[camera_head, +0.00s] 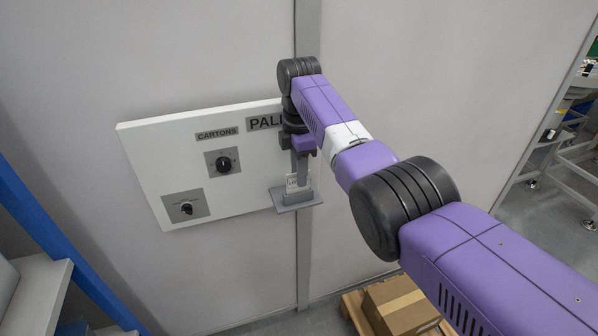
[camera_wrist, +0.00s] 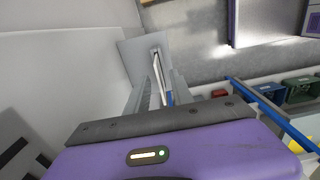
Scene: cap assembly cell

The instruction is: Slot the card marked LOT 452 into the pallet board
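The pallet board (camera_head: 240,183) is a white panel on the wall, its "PALL..." heading partly hidden by my arm. A grey holder (camera_head: 284,207) juts out at its lower right; its slotted plate also shows in the wrist view (camera_wrist: 133,50). A small pale card (camera_head: 291,185) stands upright at the holder, its print too small to read. In the wrist view the card (camera_wrist: 158,72) is a thin white edge, its far end at the slot. My gripper (camera_head: 300,172) is just above the holder. Its fingers (camera_wrist: 162,78) straddle the card, with gaps visible beside it.
The board carries a "CARTONS" label (camera_head: 217,133), an upper knob (camera_head: 224,164) and a lower knob (camera_head: 186,208). A cardboard box (camera_head: 400,305) sits on a wooden pallet on the floor. A blue post (camera_head: 50,235) and pale shelf stand at the left.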

